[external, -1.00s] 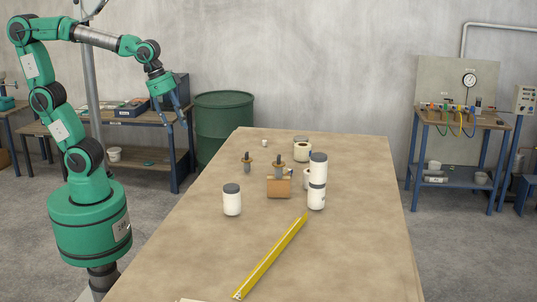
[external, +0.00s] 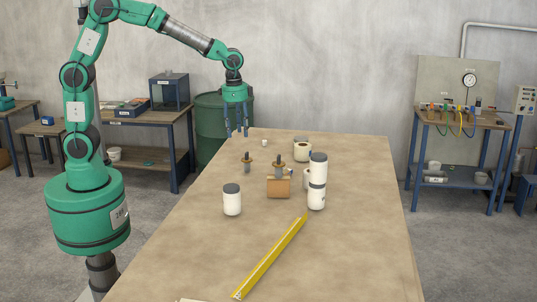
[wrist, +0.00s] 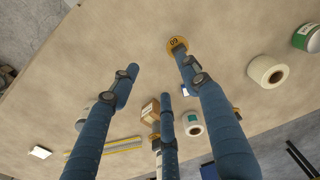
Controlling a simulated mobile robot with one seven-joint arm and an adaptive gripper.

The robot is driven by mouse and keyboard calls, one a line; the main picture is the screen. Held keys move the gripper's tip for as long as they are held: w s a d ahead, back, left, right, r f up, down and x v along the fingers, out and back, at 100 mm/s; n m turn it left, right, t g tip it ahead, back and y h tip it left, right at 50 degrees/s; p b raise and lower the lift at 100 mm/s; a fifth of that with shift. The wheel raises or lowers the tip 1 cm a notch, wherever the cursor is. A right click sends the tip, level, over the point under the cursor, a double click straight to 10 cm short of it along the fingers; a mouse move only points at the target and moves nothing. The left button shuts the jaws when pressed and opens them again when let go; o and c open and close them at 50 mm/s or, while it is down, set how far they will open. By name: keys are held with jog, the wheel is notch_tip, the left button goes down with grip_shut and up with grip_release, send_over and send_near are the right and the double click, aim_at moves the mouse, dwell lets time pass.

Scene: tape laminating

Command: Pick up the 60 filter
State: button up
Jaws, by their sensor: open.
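The 60 filter (wrist: 177,44) is a round orange-brown disc with its number upside down in the wrist view. A finger of my gripper overlaps its edge there. In the external view it appears to be the left brown disc with a dark stem (external: 247,161), standing on the table. My gripper (external: 237,133) has three blue fingers, spread open and empty. It points down above the far left part of the table, higher than the filter. In the wrist view the gripper (wrist: 165,85) frames bare table between its fingers.
A second dark-stemmed piece (external: 278,161) appears by the brown box (external: 278,188). Stacked white cans (external: 317,182) stand right of the box, and a white can (external: 232,201) stands to its left. A white roll (wrist: 267,70) lies nearby. The yellow bar (external: 270,256) lies in front; the table's right side is clear.

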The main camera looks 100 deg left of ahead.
aim_at(246, 153)
jog(key=shift+g, duration=0.3)
jog(key=w+a+f, duration=0.1)
jog(key=a, duration=0.1)
jog(key=w+a+f+p, duration=0.1)
jog(key=a+f, duration=0.1)
jog(key=shift+w+f, duration=0.15)
jog(key=shift+f, duration=0.1)
jog(key=shift+d, duration=0.1)
jog(key=shift+f, duration=4.3)
jog(key=shift+f, duration=0.15)
jog(key=shift+f, duration=0.25)
jog(key=shift+w+f, duration=0.1)
jog(key=shift+f, duration=2.1)
jog(key=c, duration=1)
